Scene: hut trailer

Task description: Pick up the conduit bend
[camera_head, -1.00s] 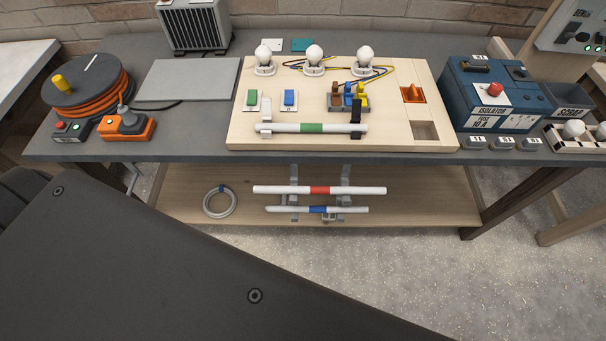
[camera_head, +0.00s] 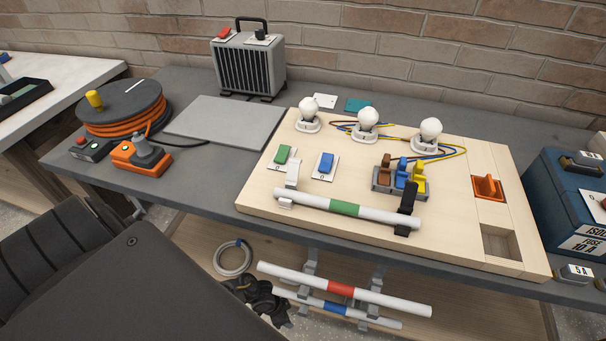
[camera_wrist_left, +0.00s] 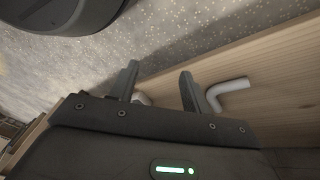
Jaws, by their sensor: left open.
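A pale grey bent tube, which looks like the conduit bend (camera_wrist_left: 228,92), lies on the wooden lower shelf in the left wrist view, just right of the right-hand finger. A small pale piece (camera_wrist_left: 143,98) shows between the fingers; I cannot tell whether it belongs to the same tube. My left gripper (camera_wrist_left: 157,74) is open, with nothing seen gripped. In the head view, my left gripper (camera_head: 266,298) is a dark shape at the lower shelf, below the cable coil, and the bend cannot be made out there. My right gripper is not in view.
A grey cable coil (camera_head: 233,257), a red-banded tube (camera_head: 341,289) and a blue-banded tube (camera_head: 335,308) are beside the left gripper at the lower shelf. The workbench (camera_head: 215,190) overhangs them, carrying a wooden board (camera_head: 440,235) with a green-banded tube (camera_head: 345,208).

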